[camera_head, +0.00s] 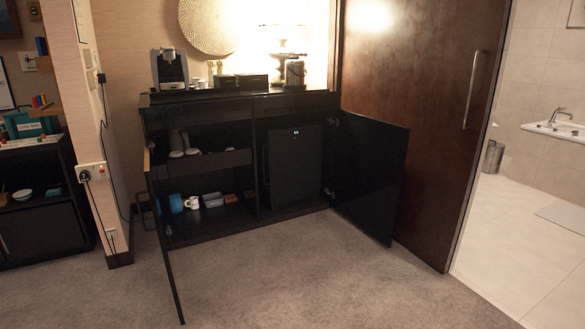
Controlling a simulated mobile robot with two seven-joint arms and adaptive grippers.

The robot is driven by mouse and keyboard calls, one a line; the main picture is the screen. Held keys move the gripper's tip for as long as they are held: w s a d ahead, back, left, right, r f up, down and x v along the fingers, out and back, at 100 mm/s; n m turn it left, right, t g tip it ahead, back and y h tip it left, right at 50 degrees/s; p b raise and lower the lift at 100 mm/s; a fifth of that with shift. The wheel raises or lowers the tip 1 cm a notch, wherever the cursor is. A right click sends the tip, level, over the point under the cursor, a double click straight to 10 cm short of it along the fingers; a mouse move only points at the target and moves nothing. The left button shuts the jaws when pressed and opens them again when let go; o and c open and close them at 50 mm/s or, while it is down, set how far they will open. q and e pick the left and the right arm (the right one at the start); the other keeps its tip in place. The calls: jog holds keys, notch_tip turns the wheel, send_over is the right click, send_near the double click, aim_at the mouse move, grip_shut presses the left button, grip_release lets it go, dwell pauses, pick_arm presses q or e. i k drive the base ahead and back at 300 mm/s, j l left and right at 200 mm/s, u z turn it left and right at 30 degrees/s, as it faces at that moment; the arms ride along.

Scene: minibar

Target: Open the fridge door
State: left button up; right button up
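The small black fridge (297,165) stands in the right bay of a dark minibar cabinet (243,228). Its door looks closed, and a thin vertical handle (266,166) shows at its left edge. The right cabinet door (370,178) is swung open, out to the right of the fridge. The left cabinet door (170,255) is also open and is seen nearly edge-on. Neither of my grippers shows in the head view.
Carpet (290,280) in front of the cabinet is clear between the open doors. A blue mug (176,203) and other small items sit on the left lower shelf. A coffee machine (170,70) stands on top. A large wooden door (430,120) stands at the right.

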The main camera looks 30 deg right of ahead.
aim_at(294, 154)
jog(key=i+l+z, duration=0.6)
jog(key=i, duration=0.15)
jog(key=i+l+z, duration=0.1)
jog(key=i+z, duration=0.2)
jog(key=i, duration=0.15)
jog(key=i+z, duration=0.3)
jog(key=i+u, duration=0.1)
jog(key=i, duration=0.35)
jog(key=i+l+u, duration=0.1)
jog(key=i, duration=0.3)
jog(key=i+l+u, duration=0.15)
jog(key=i, duration=0.3)
jog(key=i+l+u, duration=0.1)
jog(key=i, duration=0.3)
jog(key=l, duration=0.1)
